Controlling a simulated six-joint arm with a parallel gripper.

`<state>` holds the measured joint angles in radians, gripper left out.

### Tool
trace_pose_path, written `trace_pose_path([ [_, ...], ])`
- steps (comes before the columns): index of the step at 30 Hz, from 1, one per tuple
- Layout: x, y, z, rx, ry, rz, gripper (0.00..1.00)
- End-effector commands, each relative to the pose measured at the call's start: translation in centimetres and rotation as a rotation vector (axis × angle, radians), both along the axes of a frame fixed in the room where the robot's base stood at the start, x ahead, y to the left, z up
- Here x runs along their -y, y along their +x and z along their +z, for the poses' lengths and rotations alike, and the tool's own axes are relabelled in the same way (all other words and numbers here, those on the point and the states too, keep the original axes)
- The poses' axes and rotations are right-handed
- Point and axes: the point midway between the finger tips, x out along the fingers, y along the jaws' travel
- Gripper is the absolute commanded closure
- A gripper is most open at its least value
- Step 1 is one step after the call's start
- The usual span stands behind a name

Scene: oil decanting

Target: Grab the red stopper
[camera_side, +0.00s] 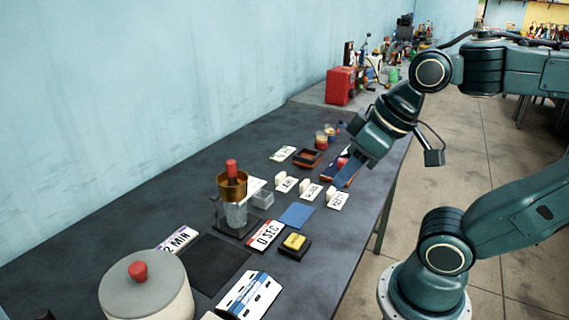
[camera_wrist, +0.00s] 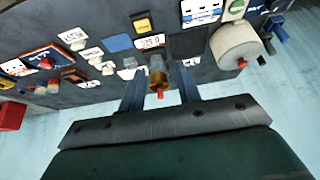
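A red cylindrical stopper (camera_side: 231,169) stands upright in a brass funnel-like cup (camera_side: 232,187) above a clear glass vessel (camera_side: 236,214). In the wrist view the stopper (camera_wrist: 160,93) and brass cup (camera_wrist: 158,78) appear between my two blue fingers. My gripper (camera_side: 339,172) is open and empty. In the side view it is well to the right of the stopper, over the far right part of the table.
A grey pot (camera_side: 145,294) with a red lid knob (camera_side: 138,271) stands at the near left. Several white label cards, a yellow-topped block (camera_side: 295,242) and a blue pad (camera_side: 297,215) lie around the glass vessel. A red canister (camera_side: 341,86) stands at the back.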

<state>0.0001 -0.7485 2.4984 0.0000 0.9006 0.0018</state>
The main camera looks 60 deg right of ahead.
Motion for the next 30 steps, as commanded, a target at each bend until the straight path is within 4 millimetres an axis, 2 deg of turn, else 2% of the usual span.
trace_pose_path([
  [5,0.1,0.7,0.6,-0.014,0.013,-0.029,0.67],
  [11,0.2,3.1,2.2,-0.056,0.058,-0.127,0.67],
  [21,0.9,9.7,5.0,-0.159,0.16,-0.393,0.67],
  [30,1.7,16.1,5.8,-0.246,0.23,-0.64,0.67],
])
